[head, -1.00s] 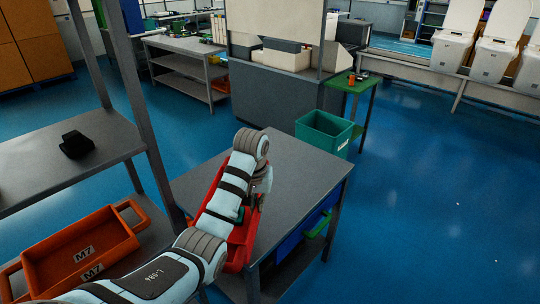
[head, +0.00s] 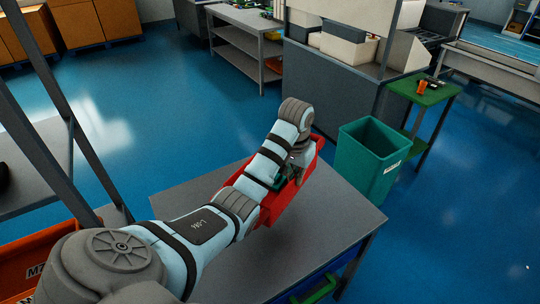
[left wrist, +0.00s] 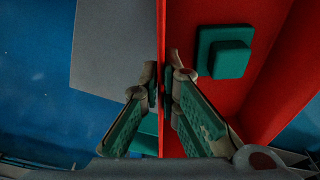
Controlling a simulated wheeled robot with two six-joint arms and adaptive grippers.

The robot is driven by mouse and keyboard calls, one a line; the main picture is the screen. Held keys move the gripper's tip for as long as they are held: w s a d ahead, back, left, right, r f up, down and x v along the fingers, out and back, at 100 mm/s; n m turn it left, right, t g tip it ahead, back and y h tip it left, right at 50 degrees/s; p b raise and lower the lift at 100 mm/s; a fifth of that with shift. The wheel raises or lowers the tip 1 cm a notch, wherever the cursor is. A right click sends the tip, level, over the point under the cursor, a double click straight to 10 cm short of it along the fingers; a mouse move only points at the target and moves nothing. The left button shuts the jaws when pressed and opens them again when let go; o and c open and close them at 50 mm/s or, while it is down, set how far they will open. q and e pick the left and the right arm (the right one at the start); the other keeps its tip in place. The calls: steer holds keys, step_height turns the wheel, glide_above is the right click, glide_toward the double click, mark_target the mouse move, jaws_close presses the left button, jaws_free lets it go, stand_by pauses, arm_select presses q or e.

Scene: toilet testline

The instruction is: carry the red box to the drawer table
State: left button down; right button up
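The red box (head: 310,160) is in the middle of the head view, partly hidden behind my left arm. It appears over the far part of the grey-topped drawer table (head: 335,235); I cannot tell whether it touches the top. My left gripper (head: 297,172) is at the box. In the left wrist view, the fingers of my left gripper (left wrist: 165,88) are closed on either side of a thin wall of the red box (left wrist: 205,25). A teal block (left wrist: 228,55) sits against the red surface. My right gripper is not in view.
A green bin (head: 368,155) stands just beyond the drawer table, beside a small green table (head: 425,92). A rack with an orange crate (head: 30,262) is at the left. A blue drawer with a green handle (head: 318,290) faces front right. Blue floor is open at far left.

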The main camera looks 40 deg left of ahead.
mark_target(276, 187)
arm_select(q)
steer(key=s+a+r+m+p, duration=0.1)
steer(key=a+r+m, duration=0.1)
steer(key=s+a+r+m+p, duration=0.1)
steer(key=s+a+r+m, duration=0.1)
steer(key=shift+s+a+r+p, duration=0.1)
steer(key=shift+a+r+p, duration=0.1)
steer(key=shift+p, duration=0.1)
steer(key=shift+s+a+m, duration=0.15)
steer(key=shift+a+m, duration=0.15)
steer(key=shift+m, duration=0.1)
step_height(276, 187, down, 6)
steer(key=b, duration=0.4)
steer(key=shift+f, duration=0.25)
step_height(276, 187, down, 14)
steer(key=shift+r+b, duration=0.2)
steer(key=shift+b, duration=0.75)
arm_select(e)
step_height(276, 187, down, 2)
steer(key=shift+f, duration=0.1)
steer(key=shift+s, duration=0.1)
arm_select(q)
steer(key=c, duration=2.2)
jaws_free()
steer(key=shift+f, duration=0.15)
steer(key=shift+c, duration=0.2)
steer(key=o, duration=0.4)
steer(key=shift+d, duration=0.1)
steer(key=shift+o, duration=0.2)
